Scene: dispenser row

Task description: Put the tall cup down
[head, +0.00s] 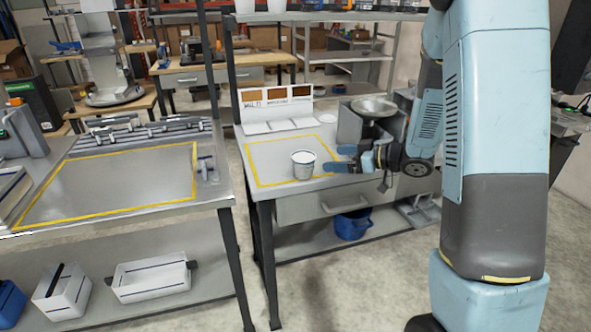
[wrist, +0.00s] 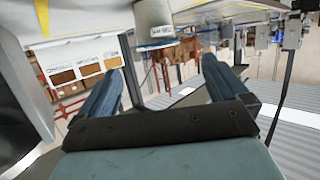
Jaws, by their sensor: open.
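The tall cup (head: 303,166), whitish with a dark band, stands upright on the grey table inside the yellow outline (head: 249,168), near the front edge. In the wrist view the cup (wrist: 154,24) shows at the top, beyond the fingertips and partly cut off by the frame. My gripper (head: 340,158) is just right of the cup in the head view, with its two blue fingers pointing towards it. The fingers are spread and nothing is between them; in the wrist view the gripper (wrist: 165,75) shows the same empty gap.
A labelled dispenser (head: 277,108) with several sections stands behind the outline. A metal bowl (head: 374,107) sits on a grey unit behind my gripper. A second table (head: 110,185) with another yellow outline is at left, across a narrow gap. The outlined area left of the cup is clear.

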